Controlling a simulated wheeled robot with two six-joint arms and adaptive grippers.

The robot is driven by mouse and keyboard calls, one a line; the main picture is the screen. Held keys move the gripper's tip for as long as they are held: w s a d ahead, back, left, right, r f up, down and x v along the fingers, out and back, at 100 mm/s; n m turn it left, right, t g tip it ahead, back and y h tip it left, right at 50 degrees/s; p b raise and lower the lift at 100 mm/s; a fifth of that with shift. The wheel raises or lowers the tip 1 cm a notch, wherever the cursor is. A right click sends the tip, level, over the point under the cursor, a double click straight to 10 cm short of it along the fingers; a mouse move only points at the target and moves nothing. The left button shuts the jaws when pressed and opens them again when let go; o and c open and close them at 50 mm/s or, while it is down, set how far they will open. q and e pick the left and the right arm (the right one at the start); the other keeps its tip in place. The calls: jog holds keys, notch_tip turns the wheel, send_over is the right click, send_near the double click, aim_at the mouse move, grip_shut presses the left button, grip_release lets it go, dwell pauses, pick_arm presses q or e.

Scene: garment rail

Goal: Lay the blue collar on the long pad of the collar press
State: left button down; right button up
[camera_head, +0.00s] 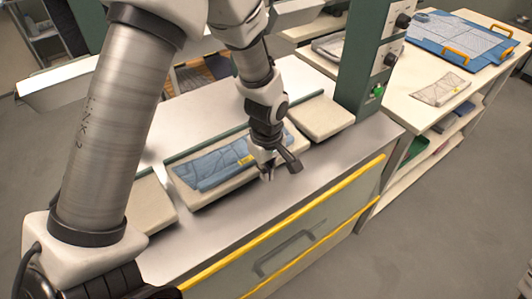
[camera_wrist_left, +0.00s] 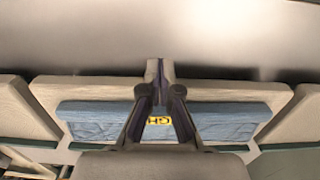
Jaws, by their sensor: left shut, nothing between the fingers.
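The blue collar (camera_head: 208,168) lies flat along the long pad (camera_head: 192,201) of the collar press, with a small yellow tag near its right part in the head view. In the left wrist view the collar (camera_wrist_left: 96,122) stretches along the pad (camera_wrist_left: 90,92), and the yellow tag shows between my fingers. My left gripper (camera_head: 268,178) is shut and empty, over the front edge of the pad near the collar's right end. It shows in the left wrist view too (camera_wrist_left: 158,66). The arm hides part of the collar's right end. My right gripper is not in view.
Smaller pads flank the long one, the right one (camera_head: 320,117) beside the green press column (camera_head: 362,60). A side table (camera_head: 435,115) at right holds a grey collar piece (camera_head: 440,90) and a blue tray (camera_head: 462,40) with orange handles. The metal front strip is clear.

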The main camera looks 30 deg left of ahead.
aim_at(255, 166)
pick_arm(q)
jog(key=a, duration=0.1)
jog(key=a+p, duration=0.1)
jog(key=a, duration=0.1)
jog(key=shift+w+a+r, duration=0.2)
jog(key=shift+w+a, duration=0.05)
jog(key=shift+w, duration=0.1)
jog(key=shift+w+f, duration=0.2)
jog(key=shift+w, duration=0.15)
jog(key=shift+a+r, duration=0.1)
jog(key=shift+a, duration=0.2)
jog(key=shift+w+a, duration=0.15)
jog(key=shift+a, duration=0.25)
